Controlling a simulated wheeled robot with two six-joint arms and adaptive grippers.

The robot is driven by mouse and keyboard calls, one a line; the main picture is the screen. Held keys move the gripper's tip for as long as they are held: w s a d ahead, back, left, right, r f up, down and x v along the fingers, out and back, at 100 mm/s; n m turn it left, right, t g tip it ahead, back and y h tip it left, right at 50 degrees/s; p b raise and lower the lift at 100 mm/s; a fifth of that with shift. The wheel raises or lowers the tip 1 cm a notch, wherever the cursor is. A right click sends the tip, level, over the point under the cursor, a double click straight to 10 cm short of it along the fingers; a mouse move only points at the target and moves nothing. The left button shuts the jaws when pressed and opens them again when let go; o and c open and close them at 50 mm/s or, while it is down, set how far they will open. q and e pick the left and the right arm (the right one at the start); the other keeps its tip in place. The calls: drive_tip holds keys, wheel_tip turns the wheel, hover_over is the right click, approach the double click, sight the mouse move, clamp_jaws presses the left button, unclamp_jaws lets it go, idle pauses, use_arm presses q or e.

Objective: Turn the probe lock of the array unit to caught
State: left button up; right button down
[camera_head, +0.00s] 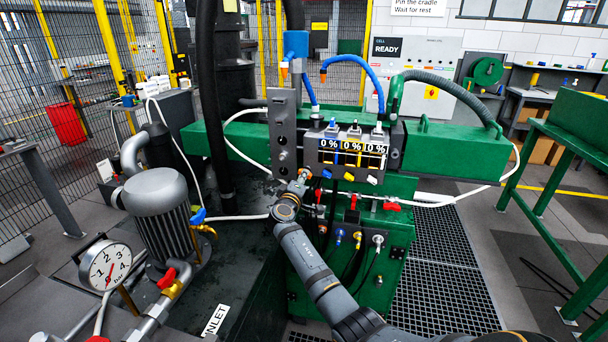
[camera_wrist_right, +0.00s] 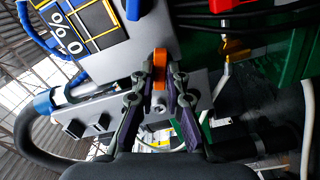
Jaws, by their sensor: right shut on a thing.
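The array unit (camera_head: 350,150) is a dark grey block on the green beam, with several small displays reading 0 %. A grey upright plate (camera_head: 283,125) stands at its left. My right gripper (camera_head: 303,178) is at the lower left of the unit, by the foot of the plate. In the right wrist view my right gripper (camera_wrist_right: 160,84) is shut on a small orange lever (camera_wrist_right: 160,66), one finger on each side. I take this lever to be the probe lock; its mark or end position is not readable. My left gripper is not in view.
Small coloured levers (camera_head: 349,177) sit below the displays, close to my right gripper. Red-handled valves (camera_head: 391,206) and hoses lie below. A pump motor (camera_head: 157,205) and a gauge (camera_head: 105,266) stand at left. Floor grating (camera_head: 440,270) is open at right.

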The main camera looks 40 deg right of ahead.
drive_tip(key=n+p, duration=0.3)
drive_tip(key=n, duration=0.1)
drive_tip(key=c, duration=1.7)
unclamp_jaws()
drive_tip(key=shift+f, duration=0.1)
drive_tip(key=o, duration=0.5)
drive_tip(key=p+v, duration=0.2)
drive_tip(key=v, duration=0.5)
